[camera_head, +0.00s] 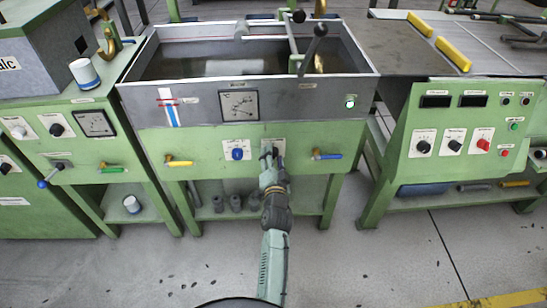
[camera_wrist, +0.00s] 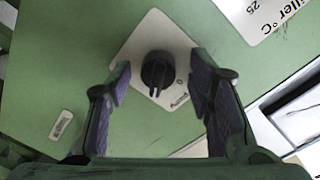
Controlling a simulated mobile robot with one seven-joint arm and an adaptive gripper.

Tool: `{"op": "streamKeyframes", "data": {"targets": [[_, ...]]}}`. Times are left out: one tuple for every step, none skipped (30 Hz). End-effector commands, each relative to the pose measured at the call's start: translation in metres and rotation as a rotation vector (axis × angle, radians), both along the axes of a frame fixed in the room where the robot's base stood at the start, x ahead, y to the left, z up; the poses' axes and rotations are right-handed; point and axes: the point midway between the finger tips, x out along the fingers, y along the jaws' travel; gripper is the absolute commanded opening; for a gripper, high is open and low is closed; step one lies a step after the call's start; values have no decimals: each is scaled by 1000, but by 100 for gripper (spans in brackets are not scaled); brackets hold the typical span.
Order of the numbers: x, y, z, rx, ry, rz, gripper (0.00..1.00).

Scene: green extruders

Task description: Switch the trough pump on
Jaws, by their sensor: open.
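The trough (camera_head: 140,95) is a grey basin on a green frame. Its front panel carries a white plate with a black rotary knob, which shows clearly in the wrist view (camera_wrist: 158,70) on its white plate (camera_wrist: 133,52). Some small lettering, with an "O", sits beside the knob. My gripper (camera_head: 269,156) is at this panel and covers most of the knob in the head view. In the wrist view my gripper (camera_wrist: 160,88) is open, with one finger on each side of the knob. I see no contact between fingers and knob; the depth gap is unclear.
A blue dial (camera_head: 237,150) on a white plate is just left of my gripper. A yellow-handled valve (camera_head: 179,163) is further left, and a blue-handled valve (camera_head: 327,156) is to the right. A green control cabinet (camera_head: 455,125) stands right. The front floor is clear.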

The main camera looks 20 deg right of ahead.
Motion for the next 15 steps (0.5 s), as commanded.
{"op": "streamKeyframes", "data": {"targets": [[0, 0, 0, 0, 1, -1, 47], [0, 0, -1, 0, 1, -1, 47], [0, 0, -1, 0, 1, -1, 47], [-1, 0, -1, 0, 1, 0, 47], [-1, 0, -1, 0, 2, 0, 47], [-3, 0, -1, 0, 2, 0, 47], [-5, 1, -1, 0, 2, 0, 47], [-7, 2, -2, 0, 4, 0, 47], [-12, 3, -2, 0, 4, 0, 47], [-16, 5, -1, 0, 4, 0, 47], [-21, 6, -2, 0, 4, -1, 47], [-27, 8, 0, 0, 4, 0, 47], [-33, 10, -1, 0, 4, -1, 47], [-37, 11, 0, 0, 4, 0, 47], [-44, 13, 0, 0, 4, 0, 47]]}}
